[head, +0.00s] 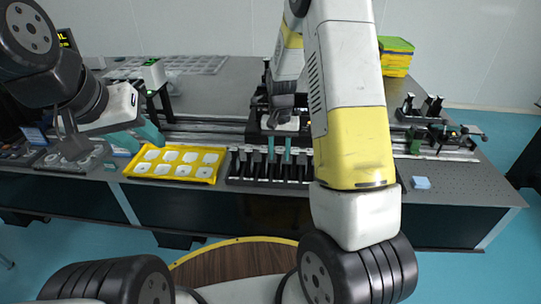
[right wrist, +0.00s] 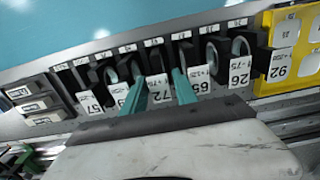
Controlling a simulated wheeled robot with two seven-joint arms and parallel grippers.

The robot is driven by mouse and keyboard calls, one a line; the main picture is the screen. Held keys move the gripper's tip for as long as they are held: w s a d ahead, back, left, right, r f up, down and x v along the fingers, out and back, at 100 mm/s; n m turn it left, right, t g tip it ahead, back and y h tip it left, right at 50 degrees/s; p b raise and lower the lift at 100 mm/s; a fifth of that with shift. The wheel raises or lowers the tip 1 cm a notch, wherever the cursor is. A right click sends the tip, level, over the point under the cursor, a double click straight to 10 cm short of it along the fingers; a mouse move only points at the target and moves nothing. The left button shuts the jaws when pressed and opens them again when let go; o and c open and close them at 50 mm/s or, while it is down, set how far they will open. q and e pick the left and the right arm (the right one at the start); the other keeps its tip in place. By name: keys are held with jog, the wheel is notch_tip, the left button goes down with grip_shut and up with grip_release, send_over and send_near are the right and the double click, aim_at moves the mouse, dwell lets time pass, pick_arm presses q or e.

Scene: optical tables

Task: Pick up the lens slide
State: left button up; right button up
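Lens slides stand in a row in a black rack (head: 236,180) at the table's front edge. They are dark plates with round lenses and white number labels, such as the one marked 26 (right wrist: 239,72). My right gripper (head: 279,149) points down over the rack. In the right wrist view its two teal fingers (right wrist: 158,90) are apart, with a labelled slide (right wrist: 158,84) showing between them; I cannot tell whether they touch it. My left gripper (head: 138,138) is over the yellow tray's left end, its teal fingers apart and empty.
A yellow tray (head: 126,175) with white square pieces lies left of the rack. Behind the rack a rail with dark mounts crosses the table. A small light-blue block (head: 421,183) lies on the right. A green and yellow stack (head: 396,57) stands at the back.

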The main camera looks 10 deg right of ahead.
notch_tip(320, 180, down, 2)
jog(key=shift+f, duration=0.15)
grip_shut()
dwell(1.4)
